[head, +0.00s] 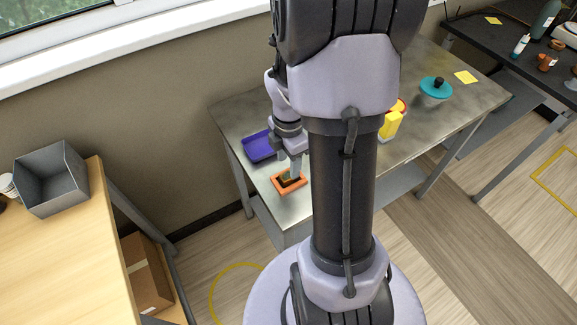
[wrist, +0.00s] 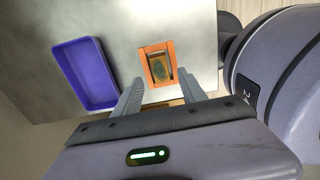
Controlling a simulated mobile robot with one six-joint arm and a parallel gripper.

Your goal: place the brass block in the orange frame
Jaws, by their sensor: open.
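The orange frame (wrist: 147,75) lies on the grey metal table, and it also shows in the head view (head: 278,188). A brownish block, which looks like the brass block (wrist: 161,68), sits inside the frame's opening; in the head view it is small and partly hidden by a finger. My gripper (wrist: 163,88) is open, with its two fingers apart, one on each side of the frame in the wrist view. In the head view my gripper (head: 288,172) is right above the frame. I cannot tell whether the fingers touch anything.
A purple tray (wrist: 84,74) lies left of the frame. Farther along the table (head: 300,207) are a yellow object (head: 391,124) and a teal-lidded pot (head: 435,90). A wooden bench with a grey bin (head: 52,180) stands at left. My arm hides the table's middle.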

